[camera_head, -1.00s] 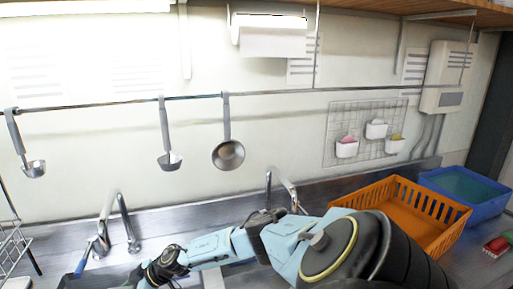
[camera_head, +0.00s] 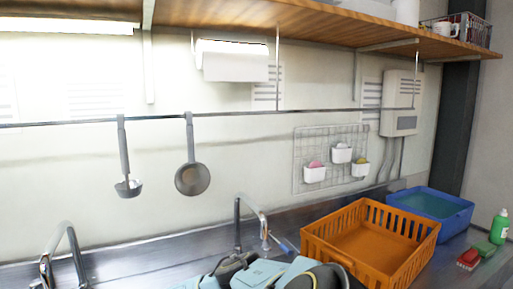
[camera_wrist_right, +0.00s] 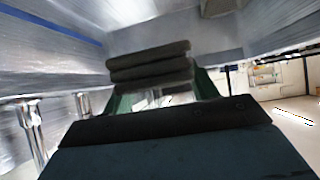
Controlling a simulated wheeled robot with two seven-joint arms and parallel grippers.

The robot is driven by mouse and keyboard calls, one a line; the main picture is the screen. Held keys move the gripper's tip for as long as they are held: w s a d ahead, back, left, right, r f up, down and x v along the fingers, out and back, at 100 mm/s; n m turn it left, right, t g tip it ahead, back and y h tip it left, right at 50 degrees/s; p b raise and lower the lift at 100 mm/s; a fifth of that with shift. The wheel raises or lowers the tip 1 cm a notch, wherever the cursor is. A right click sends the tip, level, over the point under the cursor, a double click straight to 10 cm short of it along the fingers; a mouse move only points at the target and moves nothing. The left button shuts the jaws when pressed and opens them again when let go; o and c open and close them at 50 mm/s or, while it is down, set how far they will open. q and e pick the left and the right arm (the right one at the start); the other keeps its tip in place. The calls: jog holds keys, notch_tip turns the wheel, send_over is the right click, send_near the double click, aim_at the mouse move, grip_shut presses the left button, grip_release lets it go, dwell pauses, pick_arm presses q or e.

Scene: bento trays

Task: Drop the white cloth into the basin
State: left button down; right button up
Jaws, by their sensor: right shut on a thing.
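The blue basin (camera_head: 457,222) stands at the right end of the steel counter in the head view, behind the orange basket. It appears to hold water. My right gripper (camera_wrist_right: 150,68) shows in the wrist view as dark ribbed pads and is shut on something. A small pale sliver shows just below the pads and may be the white cloth; most of it is hidden, and no cloth shows in the head view. Only links of my arm show at the bottom of the head view, apart from the basin. My left gripper is not in view.
The orange basket (camera_head: 322,252) stands before the basin. Two taps (camera_head: 240,222) rise at the counter's back.

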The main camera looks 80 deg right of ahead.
jog(key=o, duration=1.1)
jog(key=p+v, duration=0.2)
jog(key=v, duration=1.1)
jog(key=shift+s+r, duration=0.15)
